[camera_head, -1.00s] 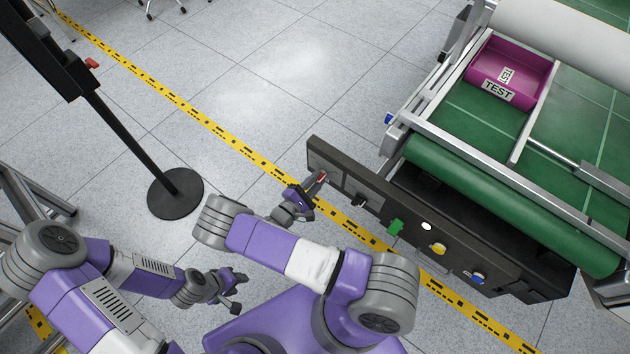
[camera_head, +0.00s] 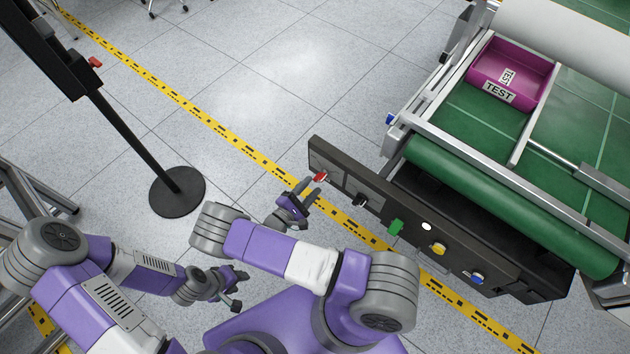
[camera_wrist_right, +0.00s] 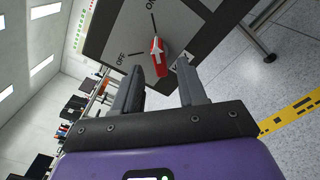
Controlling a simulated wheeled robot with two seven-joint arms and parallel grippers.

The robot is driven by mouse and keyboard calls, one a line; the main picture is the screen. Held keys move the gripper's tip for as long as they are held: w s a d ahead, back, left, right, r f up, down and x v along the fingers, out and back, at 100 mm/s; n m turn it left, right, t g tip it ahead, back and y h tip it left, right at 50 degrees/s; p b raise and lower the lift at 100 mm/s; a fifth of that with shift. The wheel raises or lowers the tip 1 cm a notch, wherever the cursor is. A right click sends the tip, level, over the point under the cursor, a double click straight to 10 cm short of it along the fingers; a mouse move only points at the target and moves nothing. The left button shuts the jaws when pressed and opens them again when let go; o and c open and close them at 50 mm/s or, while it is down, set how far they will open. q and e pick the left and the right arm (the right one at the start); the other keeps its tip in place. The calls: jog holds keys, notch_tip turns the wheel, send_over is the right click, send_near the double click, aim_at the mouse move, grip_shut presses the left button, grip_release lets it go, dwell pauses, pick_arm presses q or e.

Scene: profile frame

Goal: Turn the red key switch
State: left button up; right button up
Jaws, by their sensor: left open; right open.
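The red key switch (camera_head: 320,177) is on the left end of the dark control panel (camera_head: 452,262). In the right wrist view the red key switch (camera_wrist_right: 158,58) bears a white arrow that points up toward the ON mark, with OFF to its left. My right gripper (camera_head: 309,200) is open and empty, just in front of the switch and apart from it. In the wrist view its two fingers (camera_wrist_right: 160,88) stand apart, below the switch. My left gripper (camera_head: 240,291) is open and empty, low over the floor, far from the panel.
The panel also carries a black switch (camera_head: 361,200), a green part (camera_head: 396,227), a yellow button (camera_head: 439,249) and a blue button (camera_head: 477,278). Behind it is a green conveyor (camera_head: 500,200) with a magenta bin (camera_head: 512,68). A black post base (camera_head: 177,192) stands left.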

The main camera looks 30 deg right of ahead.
jog(key=v, duration=0.4)
jog(key=shift+a, duration=0.1)
dwell(0.4)
